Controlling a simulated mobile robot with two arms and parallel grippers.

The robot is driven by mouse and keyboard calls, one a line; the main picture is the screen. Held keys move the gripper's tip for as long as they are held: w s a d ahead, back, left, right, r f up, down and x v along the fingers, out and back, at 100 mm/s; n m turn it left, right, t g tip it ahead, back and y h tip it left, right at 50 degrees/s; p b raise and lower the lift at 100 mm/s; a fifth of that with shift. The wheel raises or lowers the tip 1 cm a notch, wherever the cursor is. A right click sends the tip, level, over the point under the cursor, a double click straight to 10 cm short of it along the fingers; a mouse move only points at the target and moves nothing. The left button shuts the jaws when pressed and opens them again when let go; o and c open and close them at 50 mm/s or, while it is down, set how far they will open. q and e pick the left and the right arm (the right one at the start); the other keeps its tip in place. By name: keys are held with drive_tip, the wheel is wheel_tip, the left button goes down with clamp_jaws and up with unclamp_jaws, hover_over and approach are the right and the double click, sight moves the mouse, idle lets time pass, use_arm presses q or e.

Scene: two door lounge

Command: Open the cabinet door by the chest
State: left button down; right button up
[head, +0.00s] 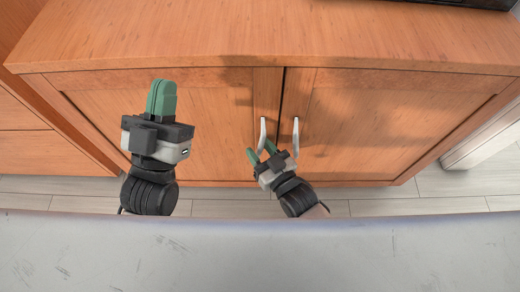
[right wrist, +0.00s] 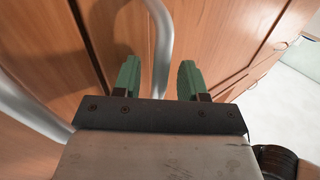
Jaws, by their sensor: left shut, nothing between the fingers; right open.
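The wooden cabinet has two closed doors, a left door (head: 180,140) and a right door (head: 360,130). The left door has a pale curved handle (head: 263,132) near the middle gap, and the right door has a matching handle (head: 296,132). My right gripper (head: 261,152) is open at the lower end of the left door's handle. The other handle (right wrist: 28,112) is at the left there. My left gripper (head: 162,84) is shut and empty, in front of the left door.
A dark object (head: 475,2) rests on the cabinet top. Pale plank floor (head: 400,206) shows below the doors.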

drive_tip(key=shift+w, duration=0.1)
drive_tip(key=shift+c, duration=0.2)
clamp_jaws()
